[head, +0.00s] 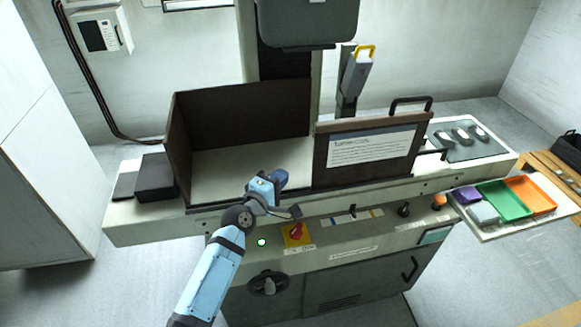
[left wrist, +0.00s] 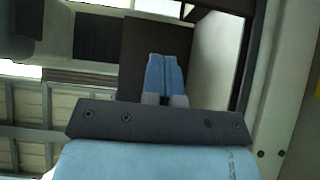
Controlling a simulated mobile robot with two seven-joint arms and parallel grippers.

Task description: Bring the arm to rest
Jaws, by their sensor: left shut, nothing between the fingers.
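My left arm comes in from the lower left in the head view, and my left gripper (head: 280,179) is in front of the machine's open work bay. It is shut and empty. In the left wrist view its two light blue fingers (left wrist: 166,75) lie side by side with nothing between them. Behind them the left wrist view shows a dark brown panel (left wrist: 133,45). My right gripper is in neither view.
The machine (head: 150,225) has brown bay walls (head: 240,115), a hinged guard with a label (head: 370,150), a red knob (head: 296,231) and a green light (head: 261,242). A dark box (head: 155,178) sits left. Green (head: 503,201) and orange (head: 530,195) trays stand right. Floor at left is clear.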

